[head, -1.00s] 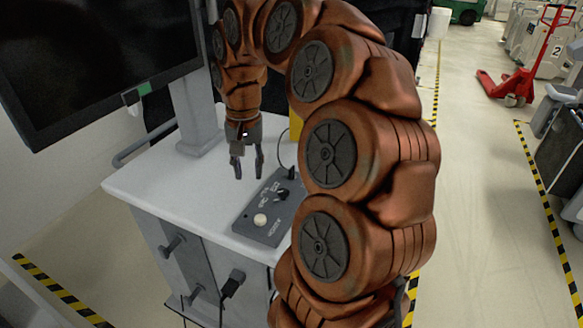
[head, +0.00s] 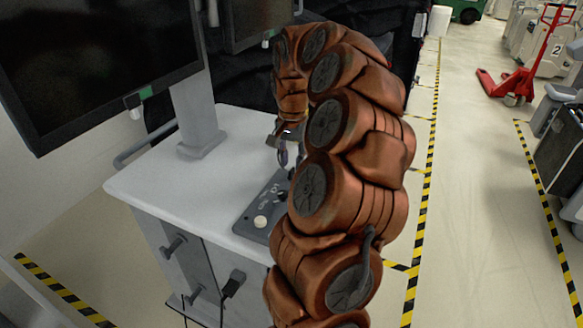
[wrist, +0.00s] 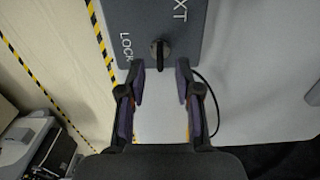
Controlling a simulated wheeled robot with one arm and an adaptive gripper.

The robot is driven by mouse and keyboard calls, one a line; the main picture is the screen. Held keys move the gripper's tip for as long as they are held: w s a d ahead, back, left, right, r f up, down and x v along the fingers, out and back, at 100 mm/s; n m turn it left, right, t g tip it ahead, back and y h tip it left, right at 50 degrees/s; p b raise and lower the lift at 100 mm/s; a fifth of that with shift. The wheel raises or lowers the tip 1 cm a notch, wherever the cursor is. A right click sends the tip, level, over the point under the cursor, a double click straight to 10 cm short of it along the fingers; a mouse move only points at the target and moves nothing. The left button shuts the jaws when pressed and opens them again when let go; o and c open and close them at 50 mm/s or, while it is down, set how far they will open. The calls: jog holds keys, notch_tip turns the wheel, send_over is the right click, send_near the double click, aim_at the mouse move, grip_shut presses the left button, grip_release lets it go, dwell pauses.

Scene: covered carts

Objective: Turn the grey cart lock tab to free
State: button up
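The grey control panel (head: 250,219) lies on the cart's top and shows up close in the wrist view (wrist: 205,20). A small dark lock tab (wrist: 160,52) on a round base sits near the panel's edge, beside the printed word LOCK. The tab lies roughly upright in the wrist view. My gripper (wrist: 161,78) is open, its two fingers apart and nothing between them. The tab is just beyond the fingertips, about centred between them, with no visible contact. In the head view my gripper (head: 290,155) is above the panel's far end, and my arm hides part of the panel.
The pale cart (head: 150,180) carries a monitor (head: 95,60) on a post at left. A cream button (head: 260,221) is at the panel's near end. A dark cable (wrist: 212,100) curves beside my right finger. A red pallet jack (head: 515,80) stands far right.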

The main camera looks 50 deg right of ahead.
aim_at(292, 169)
jog(key=shift+f+p, duration=0.35)
jog(key=shift+f, duration=1.35)
grip_shut()
